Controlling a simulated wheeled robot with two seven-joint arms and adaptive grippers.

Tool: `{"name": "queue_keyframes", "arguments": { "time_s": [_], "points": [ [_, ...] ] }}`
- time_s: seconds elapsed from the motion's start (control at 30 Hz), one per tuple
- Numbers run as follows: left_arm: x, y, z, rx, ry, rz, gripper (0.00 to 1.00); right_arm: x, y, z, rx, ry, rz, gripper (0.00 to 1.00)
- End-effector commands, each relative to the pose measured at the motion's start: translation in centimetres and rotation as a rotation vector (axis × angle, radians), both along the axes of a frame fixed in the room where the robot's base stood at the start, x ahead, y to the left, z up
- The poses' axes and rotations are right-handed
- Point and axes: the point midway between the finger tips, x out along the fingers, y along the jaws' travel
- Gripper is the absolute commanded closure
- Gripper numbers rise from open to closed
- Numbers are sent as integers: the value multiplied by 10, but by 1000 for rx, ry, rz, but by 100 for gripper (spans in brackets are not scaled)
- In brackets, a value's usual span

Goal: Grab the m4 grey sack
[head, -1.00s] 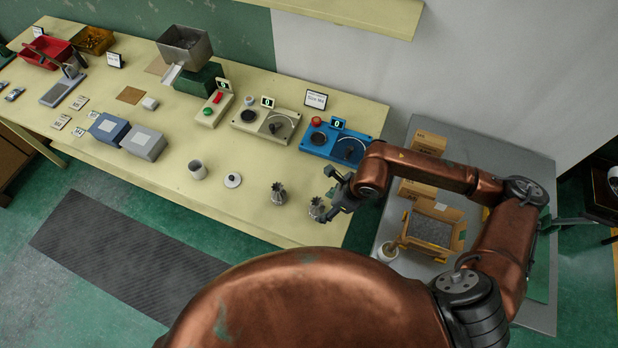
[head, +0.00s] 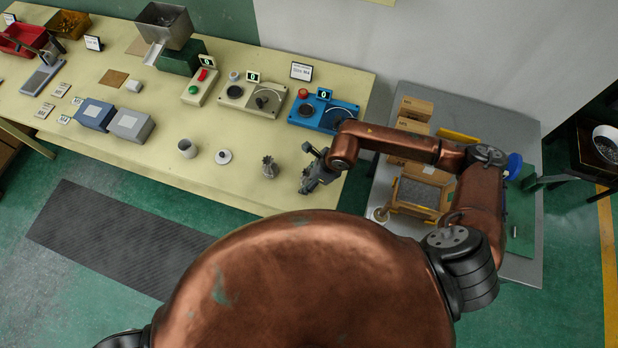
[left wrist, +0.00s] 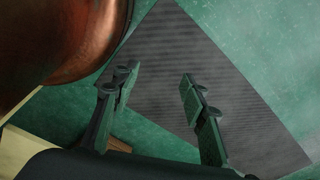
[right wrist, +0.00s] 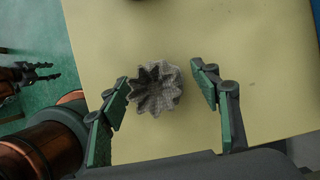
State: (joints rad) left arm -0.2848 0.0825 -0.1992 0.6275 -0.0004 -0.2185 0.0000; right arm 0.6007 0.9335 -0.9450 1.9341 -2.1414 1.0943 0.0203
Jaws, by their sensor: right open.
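A grey, fluted, star-shaped piece (right wrist: 155,88), seen from above, lies between the fingers of my right gripper (right wrist: 160,72) in the right wrist view. The gripper is open; I cannot tell whether the fingers are level with the piece or above it. In the head view my right gripper (head: 306,172) covers it near the table's front right edge. A similar grey fluted piece (head: 269,167) stands just left of it. I cannot read an M4 marking on either. My left gripper (left wrist: 158,76) is open and empty over the floor, outside the head view.
A blue device (head: 322,115) is behind my gripper. A grey side table (head: 520,235) holds cartons.

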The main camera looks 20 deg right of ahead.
Motion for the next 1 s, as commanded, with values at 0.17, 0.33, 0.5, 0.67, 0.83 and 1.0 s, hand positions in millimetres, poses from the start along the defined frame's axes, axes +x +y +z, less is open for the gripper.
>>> {"name": "queue_keyframes", "arguments": {
  "time_s": [0.17,0.33,0.5,0.67,0.83,1.0],
  "points": [
    [0,-1,0,-1,-1,1,60,2,0,-1,0,2,1,50],
    [-24,-1,-1,-1,30,7,60,2,0,0,-1,2,-1,61],
    [-28,-1,-2,-1,35,8,60,2,0,0,-1,2,-1,73],
    [-27,-2,-2,-1,33,8,60,2,0,0,0,2,-1,84],
    [-17,-2,-1,-3,21,4,60,2,0,0,0,2,-1,96],
    [-14,-3,-1,-3,16,4,60,2,0,1,1,1,-1,97]
  ]
}}
